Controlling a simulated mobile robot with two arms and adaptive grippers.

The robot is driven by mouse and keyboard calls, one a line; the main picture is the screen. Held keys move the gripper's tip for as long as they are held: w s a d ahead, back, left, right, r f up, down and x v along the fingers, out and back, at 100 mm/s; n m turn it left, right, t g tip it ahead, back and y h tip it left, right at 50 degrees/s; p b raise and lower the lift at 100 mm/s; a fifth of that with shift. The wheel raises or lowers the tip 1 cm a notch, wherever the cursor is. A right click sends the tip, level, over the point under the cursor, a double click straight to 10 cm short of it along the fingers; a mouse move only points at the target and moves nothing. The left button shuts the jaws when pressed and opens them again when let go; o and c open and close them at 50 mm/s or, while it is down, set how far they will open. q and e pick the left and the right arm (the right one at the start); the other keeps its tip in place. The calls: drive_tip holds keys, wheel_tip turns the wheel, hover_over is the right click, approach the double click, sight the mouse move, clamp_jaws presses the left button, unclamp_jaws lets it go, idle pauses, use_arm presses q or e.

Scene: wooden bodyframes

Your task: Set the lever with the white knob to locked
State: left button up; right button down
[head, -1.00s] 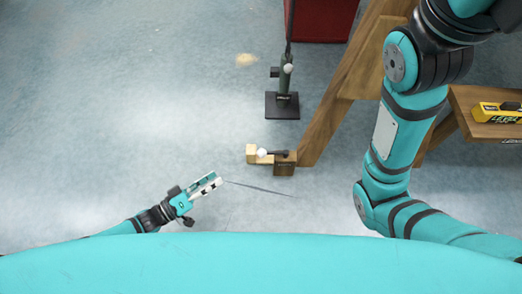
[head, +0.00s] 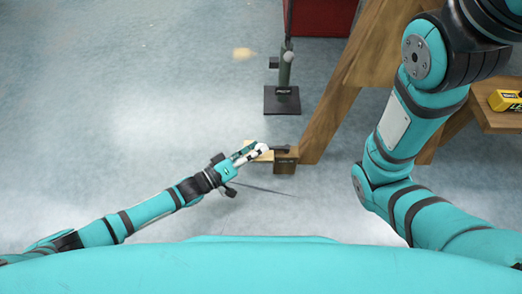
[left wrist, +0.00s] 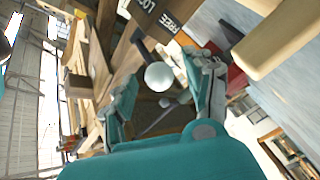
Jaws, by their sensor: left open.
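The white knob (head: 262,148) sits at the left end of a short dark lever (head: 281,149) on a wooden block. In the left wrist view, the white knob (left wrist: 159,77) lies between the two fingers of my left gripper (left wrist: 165,92), which is open around it. The dark lever (left wrist: 138,40) runs from the knob up to a brown panel (left wrist: 150,20) with white lettering, FREE and a partly cut-off word starting LOC. I cannot tell whether a finger touches the knob. My left gripper (head: 250,152) also shows at the block in the head view. My right gripper is out of view.
A wooden post (head: 325,128) slants up from the block. A dark green stand on a black base (head: 281,101) is on the floor behind it. A yellow level (head: 506,101) lies on a wooden shelf at right. The floor at left is clear.

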use_arm(q)
drive_tip(key=shift+x, duration=0.95)
drive_tip(key=shift+c, duration=0.3)
clamp_jaws()
